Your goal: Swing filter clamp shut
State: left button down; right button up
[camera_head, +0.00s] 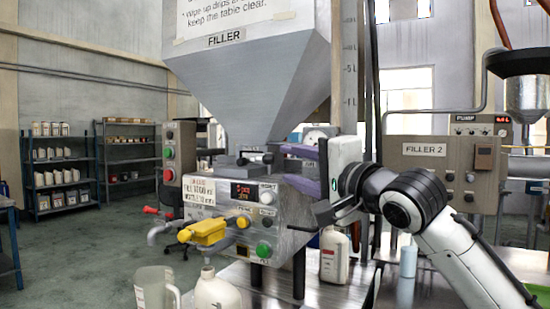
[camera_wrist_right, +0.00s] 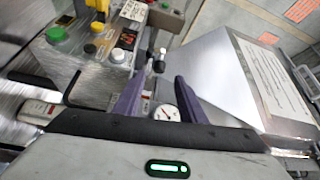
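The filter housing under the hopper has a dark clamp-like part (camera_head: 255,157) at its front; I cannot tell how far it is swung. The wrist view shows small black-knobbed levers (camera_wrist_right: 157,62) ahead of my fingers, perhaps the same part. My right gripper (camera_head: 292,167) has purple fingers and reaches in from the right, beside the housing. The fingers are apart and no object is held between them. My left gripper is not in view.
The grey hopper (camera_head: 250,80) hangs above the housing. The filler control box (camera_head: 232,205) with a yellow valve (camera_head: 205,232) stands below. A cream jug (camera_head: 216,292), a clear pitcher (camera_head: 154,288) and a white bottle (camera_head: 334,257) stand on the table. Filler 2 (camera_head: 440,165) is at the right.

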aim_at(273, 161)
jog(key=p+x, duration=0.1)
jog(key=x, duration=0.6)
jog(key=shift+c, duration=0.3)
jog(key=shift+f, duration=0.1)
grip_shut()
